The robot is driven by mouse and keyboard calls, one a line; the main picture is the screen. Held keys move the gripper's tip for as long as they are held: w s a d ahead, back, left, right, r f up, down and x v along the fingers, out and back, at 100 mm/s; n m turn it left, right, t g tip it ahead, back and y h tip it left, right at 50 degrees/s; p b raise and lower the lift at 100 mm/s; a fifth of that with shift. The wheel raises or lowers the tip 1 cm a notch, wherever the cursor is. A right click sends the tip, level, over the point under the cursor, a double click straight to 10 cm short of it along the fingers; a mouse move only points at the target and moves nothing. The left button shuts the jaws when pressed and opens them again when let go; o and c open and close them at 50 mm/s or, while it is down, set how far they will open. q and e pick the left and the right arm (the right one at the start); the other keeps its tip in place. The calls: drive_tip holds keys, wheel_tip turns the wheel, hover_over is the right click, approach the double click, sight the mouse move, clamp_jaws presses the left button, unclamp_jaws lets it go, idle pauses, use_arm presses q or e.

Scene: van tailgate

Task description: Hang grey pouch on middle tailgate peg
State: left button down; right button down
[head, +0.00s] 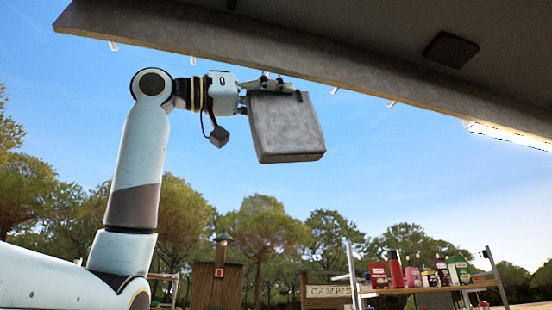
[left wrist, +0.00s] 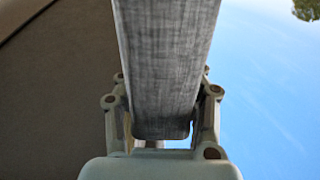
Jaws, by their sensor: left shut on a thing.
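The grey pouch (head: 287,130) is a boxy fabric bag held up under the edge of the raised tailgate (head: 300,58). My left gripper (head: 282,87) is shut on its top edge. In the left wrist view the pouch (left wrist: 166,70) runs between the two fingers of the left gripper (left wrist: 163,118). Small pale pegs stick out below the tailgate edge, one left of the gripper (head: 193,60) and one just right of the pouch (head: 334,90). A peg (head: 265,74) shows right above the gripper, partly hidden. I cannot tell whether the pouch touches it. My right gripper is not in view.
The tailgate slants down to the right, close above my left gripper. A dark square fitting (head: 451,49) is on its underside. A shelf (head: 430,290) with bottles and boxes stands low at the right. Open air surrounds the pouch below and at both sides.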

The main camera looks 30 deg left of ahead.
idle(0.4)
use_arm(q)
drive_tip(key=c, duration=0.7)
unclamp_jaws()
